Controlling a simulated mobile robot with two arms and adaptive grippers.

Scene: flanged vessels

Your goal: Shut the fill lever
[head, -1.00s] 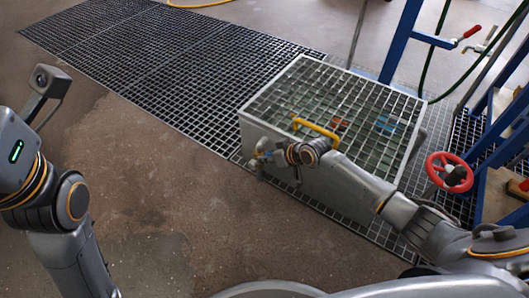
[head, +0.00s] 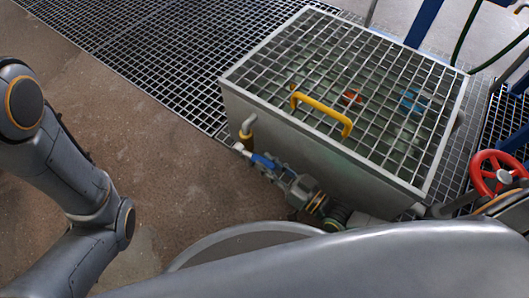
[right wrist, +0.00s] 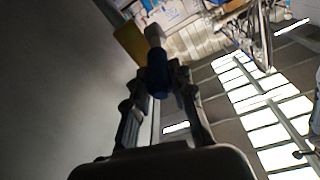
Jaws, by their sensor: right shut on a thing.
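A blue lever (head: 262,159) sits low at the left front corner of a grey tank, beside a short pipe with a yellow elbow (head: 249,124). I see no label to confirm that it is the fill lever. My right gripper (head: 274,166) is at this lever and shut on it. In the right wrist view the blue lever (right wrist: 157,76) stands between the fingertips (right wrist: 160,82), with a pale fitting (right wrist: 153,36) and a yellow part (right wrist: 130,42) beyond it. The fingers hide part of the lever. My left arm shows at the left, but its gripper is out of view.
The tank (head: 310,150) has a grating lid (head: 350,60) with a yellow handle (head: 320,112). Orange and blue things show under the grating. A red handwheel (head: 490,172) is at the right. Floor grating (head: 150,60) lies behind; the brown floor (head: 170,150) at left is clear.

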